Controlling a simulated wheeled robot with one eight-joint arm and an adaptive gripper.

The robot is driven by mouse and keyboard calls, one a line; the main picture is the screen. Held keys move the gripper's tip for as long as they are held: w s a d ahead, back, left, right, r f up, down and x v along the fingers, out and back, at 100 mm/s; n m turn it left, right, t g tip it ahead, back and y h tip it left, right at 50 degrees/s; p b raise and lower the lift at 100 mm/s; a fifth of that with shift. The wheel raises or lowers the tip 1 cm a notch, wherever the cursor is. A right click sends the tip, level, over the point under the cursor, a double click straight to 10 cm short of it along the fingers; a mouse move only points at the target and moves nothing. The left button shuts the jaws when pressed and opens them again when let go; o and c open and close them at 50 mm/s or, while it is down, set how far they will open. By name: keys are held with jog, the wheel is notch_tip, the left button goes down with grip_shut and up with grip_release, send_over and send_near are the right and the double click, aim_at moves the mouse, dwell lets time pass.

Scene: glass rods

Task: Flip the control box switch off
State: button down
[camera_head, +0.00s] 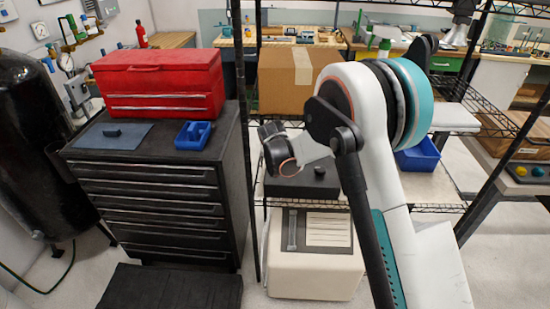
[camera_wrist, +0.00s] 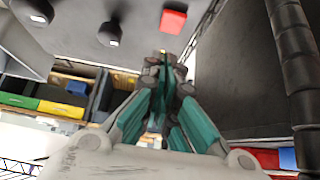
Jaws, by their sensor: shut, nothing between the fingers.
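In the wrist view, a grey panel face (camera_wrist: 135,38) fills the upper middle. It carries a red square piece (camera_wrist: 173,19) and dark round knobs (camera_wrist: 112,33). It looks like the control box, but I cannot tell for sure. The red piece looks like its switch; its on or off position cannot be read. My gripper (camera_wrist: 170,66), with teal fingers, is shut and empty. Its tips appear just below the red piece in the picture; I cannot tell whether they touch the panel. In the head view I cannot make out the control box or the fingertips.
In the head view, a red toolbox (camera_head: 160,82) and a blue bin (camera_head: 194,135) stand on a dark drawer cabinet (camera_head: 150,190). A cardboard box (camera_head: 285,78) and a black box (camera_head: 302,184) are on the wire shelving near my arm. A dark pipe (camera_wrist: 293,75) runs along the wrist view's right.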

notch_tip(320, 180, down, 5)
jog(key=shift+w+r+b, duration=0.1)
jog(key=shift+w+b, duration=0.05)
jog(key=shift+b, duration=0.7)
jog(key=shift+f, duration=0.2)
jog(key=shift+s+f+b, duration=0.35)
jog(key=shift+s+f, duration=0.05)
jog(key=shift+w, duration=0.15)
jog(key=shift+w+r, duration=0.25)
jog(key=shift+w, duration=0.4)
